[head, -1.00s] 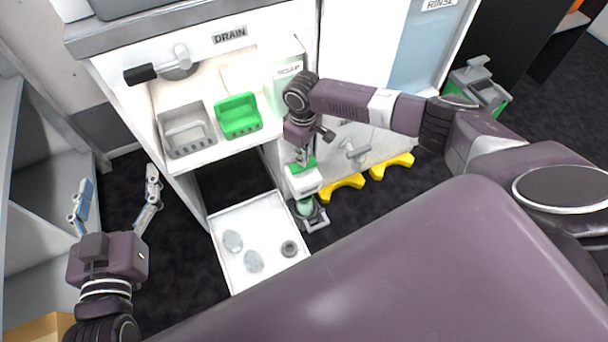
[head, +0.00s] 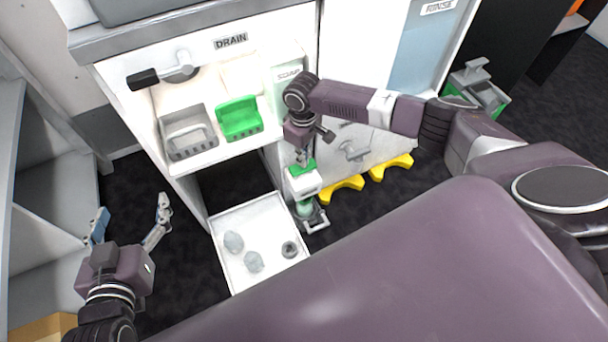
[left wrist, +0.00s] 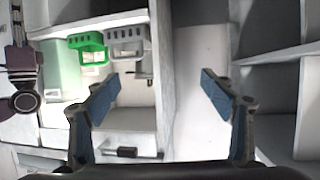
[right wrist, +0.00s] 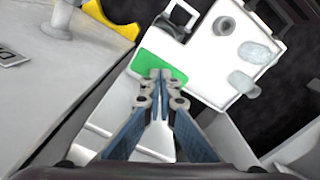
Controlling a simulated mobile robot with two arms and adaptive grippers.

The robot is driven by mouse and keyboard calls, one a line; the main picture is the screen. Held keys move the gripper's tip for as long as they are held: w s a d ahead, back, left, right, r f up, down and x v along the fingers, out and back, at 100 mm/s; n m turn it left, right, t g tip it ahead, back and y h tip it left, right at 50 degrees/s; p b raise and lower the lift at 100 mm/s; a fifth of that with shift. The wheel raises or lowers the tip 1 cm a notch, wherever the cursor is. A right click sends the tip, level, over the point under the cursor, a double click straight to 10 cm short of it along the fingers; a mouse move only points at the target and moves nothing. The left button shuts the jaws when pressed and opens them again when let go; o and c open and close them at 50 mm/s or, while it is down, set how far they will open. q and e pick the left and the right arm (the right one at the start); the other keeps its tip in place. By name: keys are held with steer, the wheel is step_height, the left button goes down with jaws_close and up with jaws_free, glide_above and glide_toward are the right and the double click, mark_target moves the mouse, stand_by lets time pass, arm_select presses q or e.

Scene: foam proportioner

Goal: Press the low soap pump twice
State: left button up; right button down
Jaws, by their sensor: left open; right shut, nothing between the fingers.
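The low soap pump (head: 305,187) has a white head with a green top pad, above a pale green lower part in a grey bracket. It stands beside the cabinet's lower right corner. My right gripper (head: 302,160) is shut and points down at the green pad. In the right wrist view its closed fingertips (right wrist: 160,76) overlap the green pad (right wrist: 174,69); whether they touch or press it I cannot tell. My left gripper (head: 131,210) is open and empty, low at the left, well away from the pump.
An open white drawer (head: 224,262) with several small round items lies left of the pump. A grey basket (head: 188,147) and a green basket (head: 239,128) sit on the shelf under the DRAIN label. Yellow pieces (head: 391,166) lie right of the pump.

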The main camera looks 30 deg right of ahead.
steer(key=shift+r, duration=0.2)
arm_select(q)
steer(key=shift+s+a+f+g+y+p, duration=0.1)
steer(key=shift+s+a+f+g, duration=0.1)
steer(key=shift+s+f+g, duration=0.3)
steer(key=shift+s+a+f+g+y+p, duration=0.15)
steer(key=shift+s+a+f, duration=0.1)
steer(key=shift+f, duration=0.4)
steer(key=shift+s+a+f+g+y+p, duration=0.15)
steer(key=shift+s+f+g, duration=0.2)
steer(key=shift+f, duration=0.25)
arm_select(e)
steer(key=shift+r, duration=0.1)
arm_select(q)
steer(key=shift+r, duration=0.1)
